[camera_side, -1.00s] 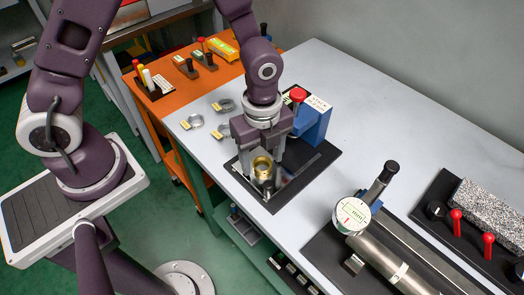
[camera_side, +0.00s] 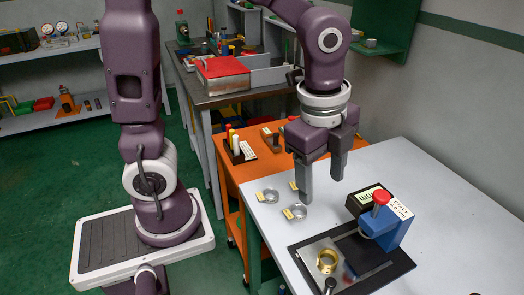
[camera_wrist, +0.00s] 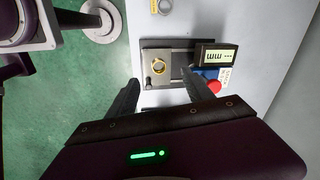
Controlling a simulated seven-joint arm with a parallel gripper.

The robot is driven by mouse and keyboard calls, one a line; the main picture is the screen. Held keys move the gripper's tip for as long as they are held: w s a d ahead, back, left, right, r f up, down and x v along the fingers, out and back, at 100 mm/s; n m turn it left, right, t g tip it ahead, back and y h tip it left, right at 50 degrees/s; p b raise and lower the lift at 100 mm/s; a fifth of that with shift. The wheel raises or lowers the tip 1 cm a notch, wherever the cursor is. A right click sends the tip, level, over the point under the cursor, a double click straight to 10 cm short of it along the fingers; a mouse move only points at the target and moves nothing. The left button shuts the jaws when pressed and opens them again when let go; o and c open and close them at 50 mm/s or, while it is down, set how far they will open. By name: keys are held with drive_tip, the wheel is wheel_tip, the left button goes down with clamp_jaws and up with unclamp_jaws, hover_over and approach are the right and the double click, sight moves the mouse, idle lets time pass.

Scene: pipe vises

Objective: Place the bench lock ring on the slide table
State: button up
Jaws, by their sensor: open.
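A brass ring (camera_side: 327,261) lies on the slide table (camera_side: 313,251), a flat metal plate on the black base of a blue fixture. In the wrist view the brass ring (camera_wrist: 158,65) sits on the plate, ahead of the fingertips. Silver rings with yellow tags lie on the grey bench: one (camera_side: 268,197) at its left edge and another (camera_side: 297,213) nearer the fixture. A third yellow tag (camera_side: 293,186) shows partly behind a finger. No readable label tells which is the bench lock ring. My gripper (camera_side: 322,190) is open and empty, raised above the bench.
The blue fixture (camera_side: 387,228) with a red knob and a display (camera_side: 370,197) stands beside the slide table. An orange cart (camera_side: 232,172) with small tools adjoins the bench at the left. The bench's right part (camera_side: 450,190) is clear.

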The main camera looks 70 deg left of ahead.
drive_tip(key=s+a+r+n+t, duration=0.2)
drive_tip(key=s+a+r+n, duration=0.1)
drive_tip(key=s+n, duration=0.2)
drive_tip(key=s+a+r+n+t, duration=0.2)
drive_tip(key=s+n, duration=0.4)
drive_tip(key=n, duration=0.4)
drive_tip(key=shift+s+a+r, duration=0.25)
drive_tip(key=shift+a+r, duration=0.35)
drive_tip(key=shift+a, duration=0.25)
